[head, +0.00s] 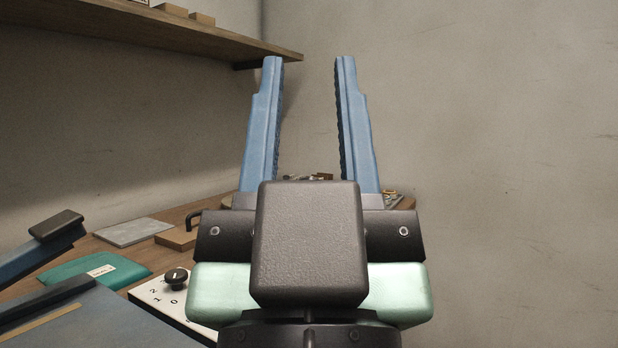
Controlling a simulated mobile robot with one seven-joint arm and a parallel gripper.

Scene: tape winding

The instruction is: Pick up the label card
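My gripper (309,62) is in the middle of the head view, with its two blue fingers pointing up and wide apart. No label card can be told for sure. A small pale label (102,270) shows on a teal flat object (78,276) on the bench at the lower left, left of and below my fingers. A flat grey plate (133,231) lies farther back on the bench. My gripper body hides part of the bench.
A white panel with a black knob and numbers (151,291) is at the lower left. A wooden block (178,238) with a dark handle stands behind it. Small metal items lie behind my gripper. A wooden shelf (150,30) juts from the wall at upper left.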

